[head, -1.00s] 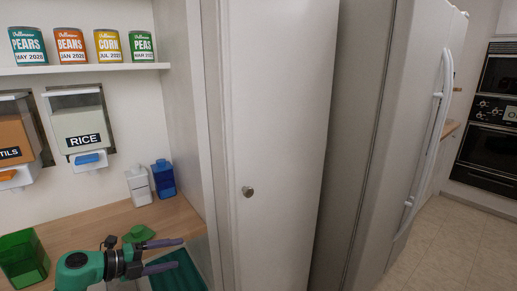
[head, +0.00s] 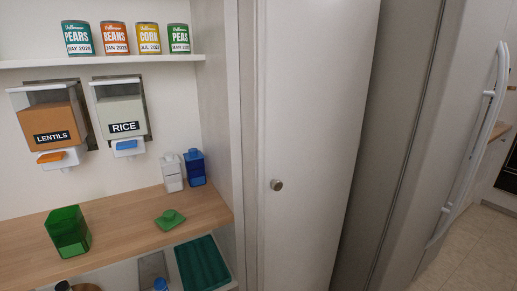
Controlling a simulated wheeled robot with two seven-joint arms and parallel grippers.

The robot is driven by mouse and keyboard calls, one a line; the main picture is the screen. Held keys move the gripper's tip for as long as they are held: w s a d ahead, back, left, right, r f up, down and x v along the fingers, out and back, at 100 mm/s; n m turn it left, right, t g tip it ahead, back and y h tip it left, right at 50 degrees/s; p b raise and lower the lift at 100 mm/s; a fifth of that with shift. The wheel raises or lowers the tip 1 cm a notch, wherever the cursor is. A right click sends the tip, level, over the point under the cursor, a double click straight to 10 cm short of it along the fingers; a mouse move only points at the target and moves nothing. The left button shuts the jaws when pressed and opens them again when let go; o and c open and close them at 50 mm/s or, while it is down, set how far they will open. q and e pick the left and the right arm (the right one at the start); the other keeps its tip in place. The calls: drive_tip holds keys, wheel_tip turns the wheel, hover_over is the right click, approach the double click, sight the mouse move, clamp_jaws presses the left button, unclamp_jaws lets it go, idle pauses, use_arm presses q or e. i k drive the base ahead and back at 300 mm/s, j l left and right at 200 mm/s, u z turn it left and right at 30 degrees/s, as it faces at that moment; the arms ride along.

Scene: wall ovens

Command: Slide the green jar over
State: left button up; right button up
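The green jar (head: 68,232) is a dark green, see-through, box-shaped container. It stands upright on the wooden counter (head: 125,224), left of centre on the counter and close to its front edge. A green lid (head: 170,219) with a knob lies apart from it, to the right on the same counter. The jar's top looks open. Neither of my grippers shows in the head view now, so nothing of mine is seen touching the jar.
White (head: 172,173) and blue (head: 194,168) containers stand at the counter's back right. Lentils (head: 52,125) and rice (head: 122,117) dispensers hang above. Cans line the shelf (head: 100,60). A green tray (head: 203,264) and bottles sit below. The counter between jar and lid is clear.

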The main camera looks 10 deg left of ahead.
sight(67, 228)
drive_tip(key=u, duration=1.7)
